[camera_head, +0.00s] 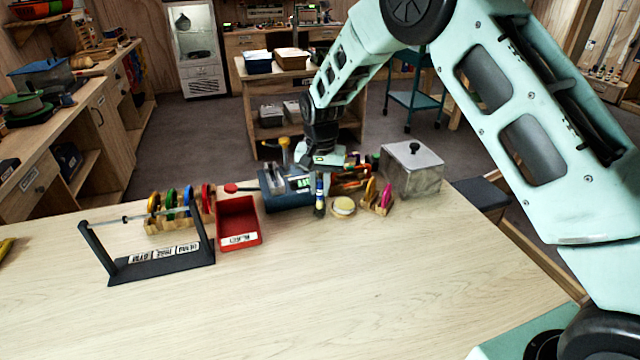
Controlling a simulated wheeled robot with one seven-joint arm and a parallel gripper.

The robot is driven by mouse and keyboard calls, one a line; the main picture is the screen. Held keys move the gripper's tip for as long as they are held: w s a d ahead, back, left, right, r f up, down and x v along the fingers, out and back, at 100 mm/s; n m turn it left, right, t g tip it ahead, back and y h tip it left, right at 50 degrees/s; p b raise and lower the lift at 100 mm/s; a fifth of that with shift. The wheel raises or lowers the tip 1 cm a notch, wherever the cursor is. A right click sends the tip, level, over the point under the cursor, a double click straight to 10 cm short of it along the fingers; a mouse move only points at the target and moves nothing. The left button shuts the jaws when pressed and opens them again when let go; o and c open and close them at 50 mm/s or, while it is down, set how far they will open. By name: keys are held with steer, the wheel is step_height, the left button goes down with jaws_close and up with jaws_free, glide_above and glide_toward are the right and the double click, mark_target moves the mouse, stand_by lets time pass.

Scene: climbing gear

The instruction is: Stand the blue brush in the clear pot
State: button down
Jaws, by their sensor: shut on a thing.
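My gripper (321,172) is at the far side of the bench, pointing down, small in the view. It is shut on a slim upright thing with blue and yellow bands and a dark lower end, which looks like the blue brush (319,190). The lower end is close to the bench top; I cannot tell whether it touches. I cannot make out the clear pot for certain; it may be hidden among the crowded items behind my gripper.
A red tray (238,242), a black stand with a rail (160,268) and a rack of coloured rings (172,222) are left. A pale round item (343,206), a small ring rack (377,205) and a lidded metal box (411,180) are right. The near bench (330,300) is clear.

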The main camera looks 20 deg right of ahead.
steer(key=shift+f, duration=0.3)
steer(key=c, duration=1.3)
jaws_free()
steer(key=shift+o, duration=0.2)
step_height(320, 180, up, 17)
steer(key=b, duration=0.3)
steer(key=shift+r+b, duration=0.2)
steer(key=shift+b, duration=0.1)
steer(key=shift+s+d, duration=0.1)
